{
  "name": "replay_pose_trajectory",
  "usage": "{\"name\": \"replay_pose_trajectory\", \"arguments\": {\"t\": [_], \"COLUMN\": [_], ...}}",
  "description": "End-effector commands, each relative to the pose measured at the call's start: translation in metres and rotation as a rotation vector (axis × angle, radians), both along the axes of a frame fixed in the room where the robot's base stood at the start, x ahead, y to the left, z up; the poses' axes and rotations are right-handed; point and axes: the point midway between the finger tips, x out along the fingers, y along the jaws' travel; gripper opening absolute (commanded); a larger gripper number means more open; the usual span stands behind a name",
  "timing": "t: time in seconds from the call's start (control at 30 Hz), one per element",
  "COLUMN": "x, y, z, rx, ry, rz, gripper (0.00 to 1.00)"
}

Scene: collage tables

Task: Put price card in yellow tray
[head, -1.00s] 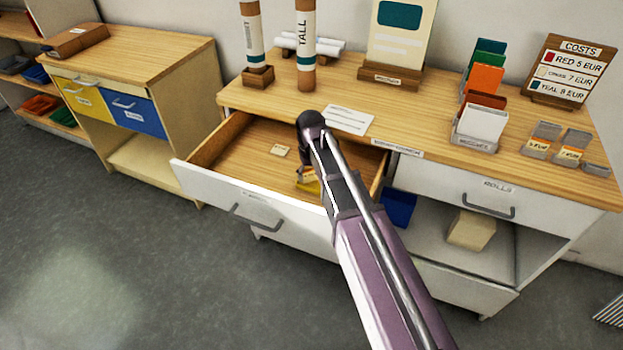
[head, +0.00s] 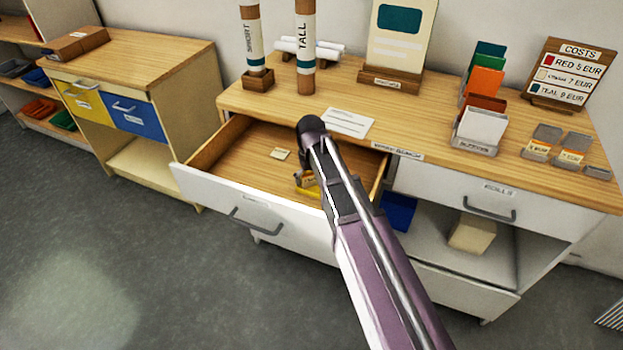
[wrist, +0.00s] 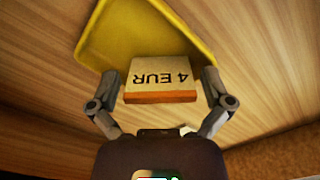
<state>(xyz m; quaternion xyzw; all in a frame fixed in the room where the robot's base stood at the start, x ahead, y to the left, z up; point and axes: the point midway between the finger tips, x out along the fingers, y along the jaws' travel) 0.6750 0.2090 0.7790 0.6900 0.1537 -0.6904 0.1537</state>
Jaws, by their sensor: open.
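The price card (wrist: 160,75), a pale block with an orange edge reading "4 EUR", lies at the yellow tray (wrist: 150,25), overlapping its near part in the wrist view. My gripper (wrist: 161,88) is open around it, one finger on each side, with a small gap at each side. Whether the card rests on the tray floor I cannot tell. In the head view the card (head: 304,179) and tray (head: 311,191) show partly behind my arm, inside the open drawer. My fingers are mostly hidden there.
The open wooden drawer (head: 235,162) has a small pale card (head: 281,153) on its floor. The counter above holds a white sheet (head: 347,122), two tall tubes, a card rack (head: 481,130) and a costs sign (head: 569,73). A blue bin (head: 398,209) stands below.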

Motion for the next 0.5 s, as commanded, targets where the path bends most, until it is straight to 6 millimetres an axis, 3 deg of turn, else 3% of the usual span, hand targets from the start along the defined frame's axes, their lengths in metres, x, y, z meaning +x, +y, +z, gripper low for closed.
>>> {"name": "replay_pose_trajectory", "arguments": {"t": [0.5], "x": [0.0], "y": [0.0], "z": [0.018], "rx": [0.0], "ry": [0.0], "rz": [0.0], "gripper": [1.0]}}
